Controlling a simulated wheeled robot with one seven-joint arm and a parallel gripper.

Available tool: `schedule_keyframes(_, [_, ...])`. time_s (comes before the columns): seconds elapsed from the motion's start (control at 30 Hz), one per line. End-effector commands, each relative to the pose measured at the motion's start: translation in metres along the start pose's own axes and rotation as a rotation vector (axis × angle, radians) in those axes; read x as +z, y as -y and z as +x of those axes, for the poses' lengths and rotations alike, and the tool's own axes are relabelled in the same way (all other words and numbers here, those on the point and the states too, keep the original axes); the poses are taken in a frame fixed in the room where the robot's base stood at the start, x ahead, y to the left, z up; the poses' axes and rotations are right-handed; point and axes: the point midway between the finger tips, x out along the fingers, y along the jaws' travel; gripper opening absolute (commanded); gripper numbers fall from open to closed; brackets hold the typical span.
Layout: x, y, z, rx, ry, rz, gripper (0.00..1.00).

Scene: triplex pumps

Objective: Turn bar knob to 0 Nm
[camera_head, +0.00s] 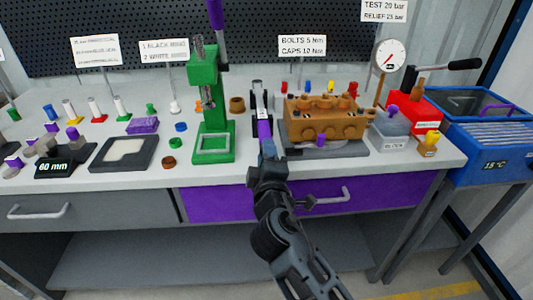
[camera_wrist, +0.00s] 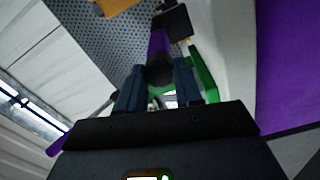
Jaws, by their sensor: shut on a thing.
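A purple bar knob (camera_head: 264,130) with a dark round end stands at the front of a black tool holder (camera_head: 256,98), between the green press and the brown pump block. In the wrist view the purple knob (camera_wrist: 159,48) lies between my two dark blue fingers, its dark end towards the camera. My gripper (camera_head: 267,147) reaches in from the front and is shut on the knob; it also shows in the wrist view (camera_wrist: 159,82). My fingers hide part of the knob. I cannot read any torque scale or number on it.
The green press (camera_head: 210,110) stands close on the left. The brown pump block (camera_head: 325,118) sits close on the right, with a red hand pump (camera_head: 412,108) and a blue bath (camera_head: 485,130) further right. A purple drawer (camera_head: 230,202) is below the bench edge.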

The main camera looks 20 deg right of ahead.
Motion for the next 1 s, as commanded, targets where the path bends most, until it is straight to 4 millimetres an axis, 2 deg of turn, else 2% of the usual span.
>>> schedule_keyframes(0.4, [0.0002,0.0009,-0.0002,-0.001,0.0,-0.008,0.04])
schedule_keyframes(0.43, [0.0002,0.0009,-0.0002,-0.001,0.0,-0.007,0.36])
schedule_keyframes(0.6, [0.0002,0.0007,-0.0002,-0.001,0.0,-0.007,0.53])
schedule_keyframes(0.7, [0.0003,0.0005,-0.0001,-0.001,0.0,-0.007,0.6])
schedule_keyframes(1.0, [0.0003,0.001,-0.0047,-0.001,0.0,-0.007,0.6])
